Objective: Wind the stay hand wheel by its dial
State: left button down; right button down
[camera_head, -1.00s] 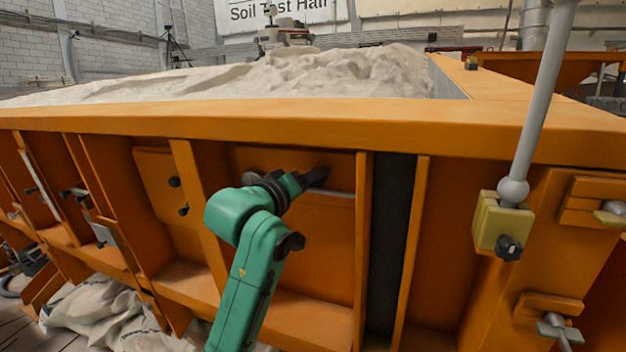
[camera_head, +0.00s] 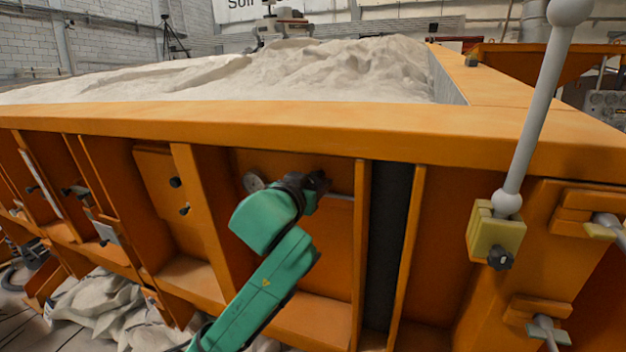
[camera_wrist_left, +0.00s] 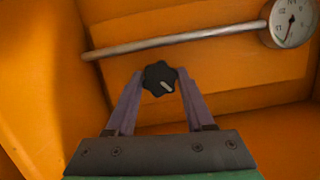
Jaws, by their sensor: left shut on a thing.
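The hand wheel (camera_wrist_left: 160,77) is a small black lobed knob with a white mark, in the left wrist view. My left gripper (camera_head: 316,183) reaches the recessed orange panel of the sandbed wall, and its arm hides the wheel in the head view. In the left wrist view, its two purple-grey fingers (camera_wrist_left: 160,82) are shut on the wheel's sides. The round white dial (camera_wrist_left: 291,22) sits at the upper right of that view, at the end of a grey rod (camera_wrist_left: 180,39). The dial also shows left of my gripper in the head view (camera_head: 253,181). My right gripper is not in view.
Orange upright ribs (camera_head: 360,255) stand on both sides of the panel. The sandbed's rim (camera_head: 270,121) runs above, with sand (camera_head: 345,65) behind it. A grey post in a yellow block (camera_head: 497,232) stands at the right. Pale sacks (camera_head: 105,300) lie at lower left.

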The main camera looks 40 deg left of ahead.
pick_arm(q)
jog(key=m+y, duration=0.1)
jog(key=m, duration=0.2)
jog(key=shift+p, duration=0.3)
jog(key=m+y, duration=0.2)
jog(key=m, duration=0.2)
jog(key=shift+d+f, duration=0.1)
jog(key=shift+m, duration=0.3)
jog(key=c, duration=0.6)
grip_release()
jog(key=shift+o, duration=0.2)
